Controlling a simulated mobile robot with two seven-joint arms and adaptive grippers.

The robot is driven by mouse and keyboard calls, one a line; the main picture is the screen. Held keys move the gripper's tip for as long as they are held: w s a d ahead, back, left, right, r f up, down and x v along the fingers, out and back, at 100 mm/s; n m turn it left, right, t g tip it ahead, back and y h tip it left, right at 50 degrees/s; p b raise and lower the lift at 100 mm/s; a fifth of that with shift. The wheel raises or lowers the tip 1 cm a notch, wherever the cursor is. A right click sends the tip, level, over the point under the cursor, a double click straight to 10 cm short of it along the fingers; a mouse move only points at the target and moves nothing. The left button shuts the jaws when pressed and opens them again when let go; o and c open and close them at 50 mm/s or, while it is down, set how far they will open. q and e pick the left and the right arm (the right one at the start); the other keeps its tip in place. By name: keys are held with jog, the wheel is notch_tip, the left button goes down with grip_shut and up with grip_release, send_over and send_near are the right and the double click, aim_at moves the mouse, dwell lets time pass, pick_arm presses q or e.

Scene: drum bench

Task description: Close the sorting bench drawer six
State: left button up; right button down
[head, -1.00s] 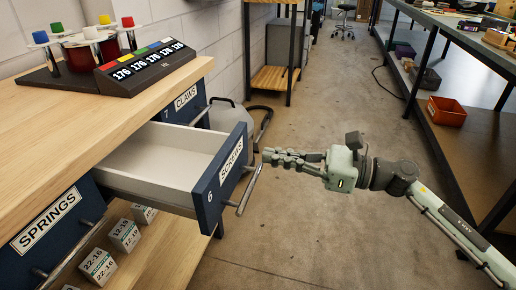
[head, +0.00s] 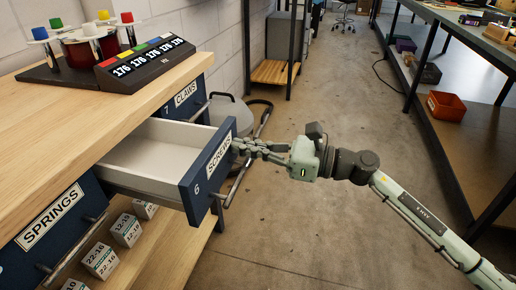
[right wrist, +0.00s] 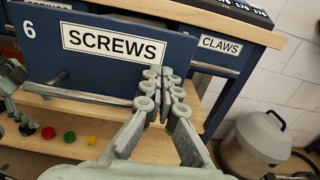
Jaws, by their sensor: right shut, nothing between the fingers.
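Drawer six (head: 205,171), with a dark blue front marked "6" and "SCREWS", stands pulled out of the wooden bench (head: 60,121). Its pale inside looks empty. In the right wrist view the drawer front (right wrist: 45,50) shows its label and a metal bar handle (right wrist: 75,95). My right gripper (head: 238,147) is shut and empty, with its fingertips at the right part of the drawer front, near the label. In the right wrist view the fingertips (right wrist: 160,88) overlap the front's lower right area; I cannot tell for sure whether they touch. My left gripper is not in view in the head view.
The "SPRINGS" drawer (head: 52,215) and "CLAWS" drawer (head: 187,92) are beside it. Small labelled boxes (head: 100,260) sit on the shelf below. A grey canister (right wrist: 255,140) stands beyond the bench. The floor (head: 300,230) to the right is clear.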

send_near(168, 145)
jog(key=a+r, duration=0.1)
jog(key=w+a+r, duration=0.1)
jog(key=a, duration=0.1)
jog(key=a+r+b, duration=0.1)
jog(key=a, duration=0.1)
jog(key=shift+w+a+r, duration=0.1)
jog(key=shift+w+r, duration=0.15)
jog(key=shift+w, duration=0.05)
jog(key=x, duration=0.3)
jog(key=shift+w+a, duration=0.2)
jog(key=shift+a, duration=0.2)
jog(key=shift+w+a+b, duration=0.1)
jog(key=shift+a+b, duration=0.2)
jog(key=shift+a, duration=0.1)
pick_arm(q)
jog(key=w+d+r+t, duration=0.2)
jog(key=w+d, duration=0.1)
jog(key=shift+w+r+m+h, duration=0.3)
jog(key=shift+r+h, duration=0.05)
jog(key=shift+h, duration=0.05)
pick_arm(e)
jog(key=shift+r, duration=0.1)
